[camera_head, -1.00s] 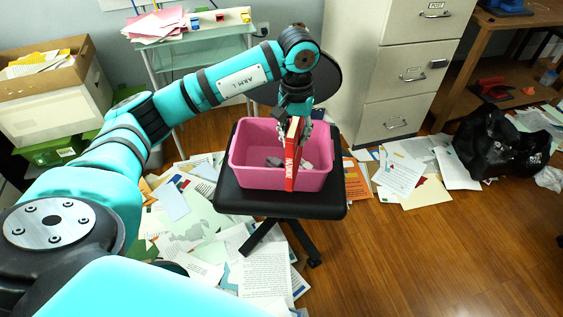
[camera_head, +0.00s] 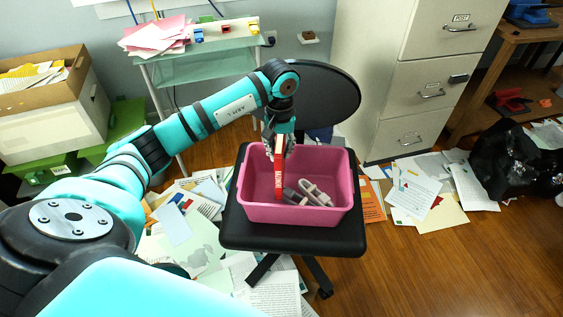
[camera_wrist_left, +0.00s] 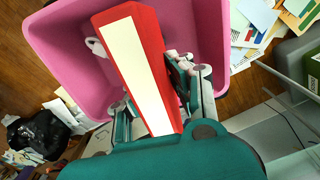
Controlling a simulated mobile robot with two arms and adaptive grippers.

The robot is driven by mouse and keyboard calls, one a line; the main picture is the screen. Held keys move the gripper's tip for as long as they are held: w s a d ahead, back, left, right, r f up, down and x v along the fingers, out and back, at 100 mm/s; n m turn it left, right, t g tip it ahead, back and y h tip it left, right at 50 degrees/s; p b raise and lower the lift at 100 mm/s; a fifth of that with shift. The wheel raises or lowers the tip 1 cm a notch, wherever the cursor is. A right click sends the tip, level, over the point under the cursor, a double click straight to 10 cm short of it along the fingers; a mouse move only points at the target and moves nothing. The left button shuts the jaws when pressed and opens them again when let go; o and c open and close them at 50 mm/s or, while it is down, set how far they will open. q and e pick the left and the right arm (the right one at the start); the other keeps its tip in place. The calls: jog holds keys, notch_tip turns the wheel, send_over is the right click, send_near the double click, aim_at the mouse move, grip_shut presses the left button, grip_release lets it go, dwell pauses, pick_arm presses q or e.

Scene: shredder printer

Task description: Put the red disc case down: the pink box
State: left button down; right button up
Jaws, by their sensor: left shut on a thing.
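The red disc case (camera_head: 279,172) is upright in my left gripper (camera_head: 279,140), which is shut on its upper end. The case hangs over the left part of the pink box (camera_head: 330,208), and its lower end shows against the box's inside. I cannot tell whether it touches the floor of the box. In the left wrist view the case (camera_wrist_left: 116,30) shows a red edge and a pale face, in front of the pink box (camera_wrist_left: 72,62). My right gripper is not in view.
The box stands on a black chair seat (camera_head: 300,236) with its backrest (camera_head: 330,95) behind. Grey objects (camera_head: 314,193) lie inside the box. Papers (camera_head: 190,220) cover the floor around. A filing cabinet (camera_head: 420,85) stands behind right and a glass table (camera_head: 200,65) behind left.

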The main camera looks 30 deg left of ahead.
pick_arm(q)
notch_tip(320, 180, down, 4)
jog(key=shift+r, duration=0.1)
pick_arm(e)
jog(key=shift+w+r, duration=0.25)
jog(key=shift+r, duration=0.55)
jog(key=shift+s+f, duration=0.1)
pick_arm(q)
jog(key=shift+b, duration=0.3)
jog(key=c, duration=1.2)
grip_release()
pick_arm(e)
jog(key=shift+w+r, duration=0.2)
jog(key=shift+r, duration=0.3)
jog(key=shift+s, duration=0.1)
